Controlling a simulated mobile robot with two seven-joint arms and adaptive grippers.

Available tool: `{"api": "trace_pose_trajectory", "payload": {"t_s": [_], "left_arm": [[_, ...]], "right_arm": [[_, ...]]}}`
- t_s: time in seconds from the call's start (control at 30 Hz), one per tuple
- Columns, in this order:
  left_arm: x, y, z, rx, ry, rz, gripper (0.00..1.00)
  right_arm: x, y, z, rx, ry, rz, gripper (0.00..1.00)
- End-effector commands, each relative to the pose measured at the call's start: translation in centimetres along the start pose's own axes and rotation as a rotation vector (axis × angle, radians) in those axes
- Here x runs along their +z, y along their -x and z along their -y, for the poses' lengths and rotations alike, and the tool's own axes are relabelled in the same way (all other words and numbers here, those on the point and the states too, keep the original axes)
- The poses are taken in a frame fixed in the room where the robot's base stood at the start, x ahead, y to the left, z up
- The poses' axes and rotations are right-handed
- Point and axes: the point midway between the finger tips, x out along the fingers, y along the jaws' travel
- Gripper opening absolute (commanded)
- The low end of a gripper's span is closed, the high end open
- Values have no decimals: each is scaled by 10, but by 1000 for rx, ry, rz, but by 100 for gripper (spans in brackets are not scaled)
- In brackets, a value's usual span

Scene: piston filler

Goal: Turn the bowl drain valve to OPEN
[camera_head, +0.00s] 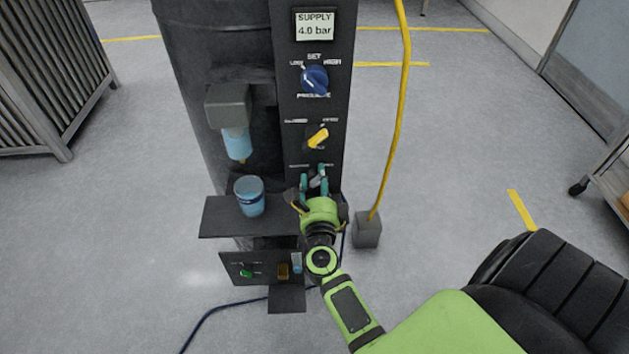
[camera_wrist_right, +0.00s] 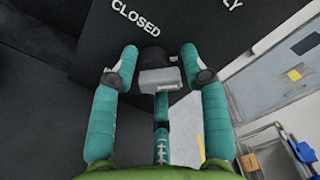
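A small grey valve handle (camera_head: 318,180) sits low on the dark front panel (camera_head: 338,70). My right gripper (camera_head: 314,184) is in front of it, with teal fingers to either side. In the right wrist view the grey handle (camera_wrist_right: 160,79) lies between the open fingers (camera_wrist_right: 158,70), with a narrow gap seen on each side. The word CLOSED shows on the panel to the upper left of the handle; another label ending in LY is cut off at the upper right. I cannot read a bowl drain label. My left gripper is not in view.
Above are a yellow knob (camera_head: 318,137) and a blue pressure knob (camera_head: 314,79). A blue cup (camera_head: 249,196) stands on a dark shelf (camera_head: 222,222) left of my gripper. A yellow hose (camera_head: 396,120) runs down at the right. Open floor lies further right.

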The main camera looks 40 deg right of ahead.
Motion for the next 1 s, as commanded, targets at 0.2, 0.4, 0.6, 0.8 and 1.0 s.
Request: {"api": "trace_pose_trajectory", "payload": {"t_s": [0.2,0.4,0.6,0.8,1.0], "left_arm": [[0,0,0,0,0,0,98],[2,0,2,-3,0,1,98],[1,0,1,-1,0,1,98],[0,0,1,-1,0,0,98],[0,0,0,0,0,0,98]], "right_arm": [[0,1,-2,4,5,3,64],[1,6,-3,6,5,5,64],[0,36,-3,8,6,3,64],[-2,65,-2,6,5,2,64],[-2,76,-1,4,3,2,64]]}}
